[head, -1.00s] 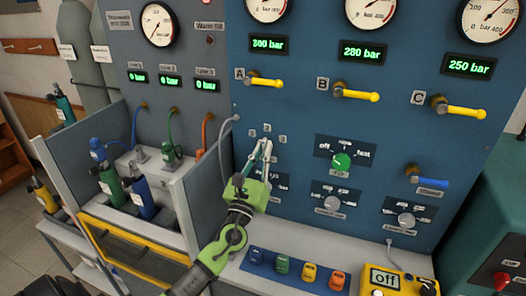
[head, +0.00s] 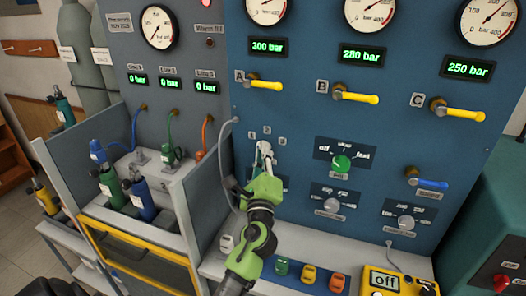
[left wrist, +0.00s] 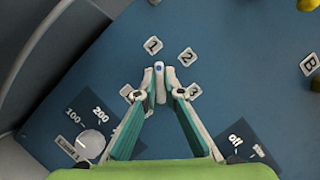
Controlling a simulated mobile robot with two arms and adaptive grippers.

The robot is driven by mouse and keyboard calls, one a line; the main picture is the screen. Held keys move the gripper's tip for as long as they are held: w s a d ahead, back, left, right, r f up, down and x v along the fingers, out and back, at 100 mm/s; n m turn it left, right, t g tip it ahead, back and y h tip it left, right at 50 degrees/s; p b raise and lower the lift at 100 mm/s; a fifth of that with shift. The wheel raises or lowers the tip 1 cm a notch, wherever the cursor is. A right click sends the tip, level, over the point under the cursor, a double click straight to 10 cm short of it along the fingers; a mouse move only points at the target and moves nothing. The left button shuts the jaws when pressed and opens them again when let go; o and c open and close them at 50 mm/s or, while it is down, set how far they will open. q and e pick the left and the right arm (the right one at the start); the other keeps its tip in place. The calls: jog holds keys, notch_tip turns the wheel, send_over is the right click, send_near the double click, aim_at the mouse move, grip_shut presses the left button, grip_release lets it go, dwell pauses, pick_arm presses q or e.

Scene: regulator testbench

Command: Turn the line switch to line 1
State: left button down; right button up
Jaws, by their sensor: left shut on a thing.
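The line switch (left wrist: 160,70) is a small light grey handle with a blue dot on the blue panel, shown in the left wrist view. My left gripper (left wrist: 160,95) is shut on it, one fingertip on each side. The dotted end of the switch points up in that view, between label 1 (left wrist: 152,45) and label 2 (left wrist: 187,56), nearer to label 1. Label 3 (left wrist: 193,91) is at the right fingertip. In the head view my left gripper (head: 264,148) is at the panel just below the labels and covers most of the switch.
A green knob (head: 341,163) and yellow valve handles (head: 355,93) stick out from the panel to the right. A grey side wall (head: 207,195) stands left of my arm. Coloured plugs (head: 309,275) and a yellow meter (head: 393,281) sit on the ledge below.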

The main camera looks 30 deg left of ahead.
pick_arm(q)
jog(key=shift+n+g, duration=0.3)
jog(key=shift+n, duration=0.5)
jog(key=c, duration=2.1)
grip_release()
jog(key=shift+c, duration=0.2)
jog(key=v, duration=1.2)
jog(key=shift+n, duration=0.3)
